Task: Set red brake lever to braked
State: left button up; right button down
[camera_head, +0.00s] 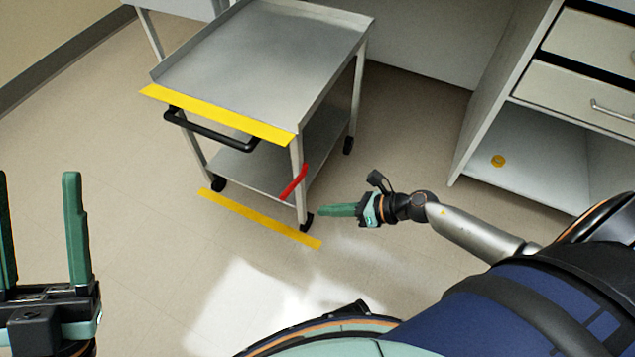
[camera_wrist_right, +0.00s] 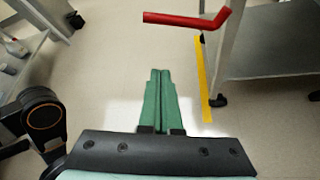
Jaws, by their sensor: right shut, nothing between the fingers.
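The red brake lever (camera_head: 294,182) is on the near right leg of the metal cart (camera_head: 250,50), slanting up to the right in the head view. In the right wrist view the lever (camera_wrist_right: 187,20) is a bent red bar near the top, beside the cart leg. My right gripper (camera_head: 322,211) is shut and empty, just right of the cart leg and below the lever, apart from it. It also shows in the right wrist view (camera_wrist_right: 160,72), its green fingers together. My left gripper (camera_head: 38,178) is open and empty at the left edge, far from the cart.
A black handle (camera_head: 208,133) sticks out from the cart's front under a yellow strip (camera_head: 218,115). A yellow floor line (camera_head: 262,219) runs along the cart's front wheels. A drawer cabinet (camera_head: 480,135) stands at the right. The floor in front of the cart is clear.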

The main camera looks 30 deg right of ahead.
aim_at(294, 181)
jog(key=b+x, duration=0.2)
jog(key=x, duration=0.7)
jog(key=r, duration=0.1)
jog(key=w+r, duration=0.1)
jog(key=r+p, duration=0.1)
jog(key=r, duration=0.1)
jog(key=shift+w+d, duration=0.15)
jog(key=shift+d, duration=0.15)
jog(key=shift+r, duration=0.1)
jog(key=shift+r+m, duration=0.2)
jog(key=shift+m, duration=0.1)
